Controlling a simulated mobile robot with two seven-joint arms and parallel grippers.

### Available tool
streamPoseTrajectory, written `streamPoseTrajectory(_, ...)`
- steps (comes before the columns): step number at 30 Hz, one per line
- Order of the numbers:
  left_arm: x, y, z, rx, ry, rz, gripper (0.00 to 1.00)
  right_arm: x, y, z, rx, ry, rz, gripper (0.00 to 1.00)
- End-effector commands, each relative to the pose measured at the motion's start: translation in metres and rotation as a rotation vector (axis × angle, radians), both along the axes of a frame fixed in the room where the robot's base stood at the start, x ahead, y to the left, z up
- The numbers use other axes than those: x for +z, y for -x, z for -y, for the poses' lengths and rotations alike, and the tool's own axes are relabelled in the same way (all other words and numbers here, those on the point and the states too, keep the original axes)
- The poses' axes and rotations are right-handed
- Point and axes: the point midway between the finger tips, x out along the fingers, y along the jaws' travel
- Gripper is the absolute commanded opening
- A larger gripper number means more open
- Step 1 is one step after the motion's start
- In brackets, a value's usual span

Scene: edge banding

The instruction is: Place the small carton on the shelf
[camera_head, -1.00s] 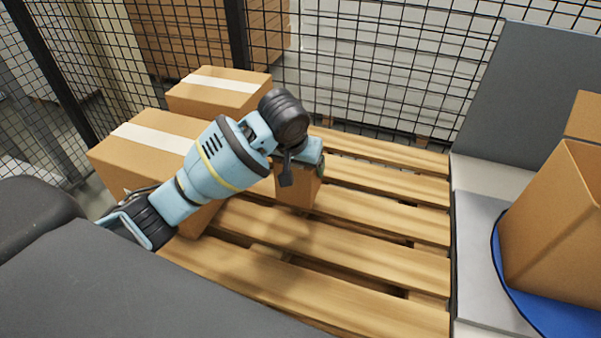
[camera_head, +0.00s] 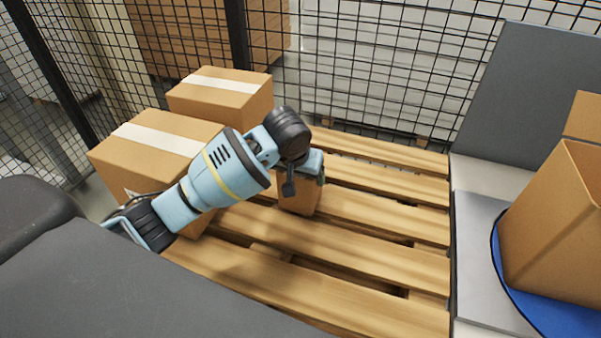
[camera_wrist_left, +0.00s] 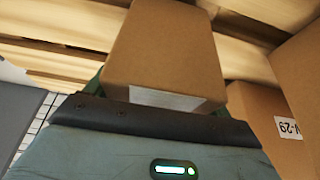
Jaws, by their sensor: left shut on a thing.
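The small carton (camera_head: 299,198) is a plain brown box at the middle of the wooden pallet (camera_head: 390,212). My left gripper (camera_head: 305,178) is shut on its upper part from above, and the arm hides some of it. In the left wrist view the small carton (camera_wrist_left: 166,50) fills the space beyond the gripper (camera_wrist_left: 165,105), with a pale strip on its near face. I cannot tell whether the carton's base touches the slats. No shelf can be made out for certain. My right gripper is not in view.
Two larger taped cartons (camera_head: 150,150) (camera_head: 222,92) stand on the left of the pallet. A wire fence (camera_head: 385,60) runs behind. At right, an open carton (camera_head: 555,225) stands on a blue disc (camera_head: 548,315). The pallet's right and front slats are clear.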

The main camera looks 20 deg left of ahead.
Motion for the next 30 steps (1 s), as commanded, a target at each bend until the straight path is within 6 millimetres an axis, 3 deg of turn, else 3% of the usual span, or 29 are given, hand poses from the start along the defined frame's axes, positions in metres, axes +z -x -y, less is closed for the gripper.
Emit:
streamPoseTrajectory(1, -0.001, 0.0, 0.0, 0.0, 0.0, 0.0, 0.83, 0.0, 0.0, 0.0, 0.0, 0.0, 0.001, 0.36)
streamPoseTrajectory(5, -0.001, 0.0, 0.0, 0.0, 0.0, 0.0, 1.0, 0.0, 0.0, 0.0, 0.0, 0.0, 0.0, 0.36)
streamPoseTrajectory(16, 0.008, 0.002, 0.0, -0.001, 0.002, 0.001, 1.0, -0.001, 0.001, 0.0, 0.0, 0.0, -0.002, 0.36)
streamPoseTrajectory(30, 0.089, 0.035, 0.003, -0.001, 0.003, 0.004, 1.0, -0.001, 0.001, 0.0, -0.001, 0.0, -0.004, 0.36)
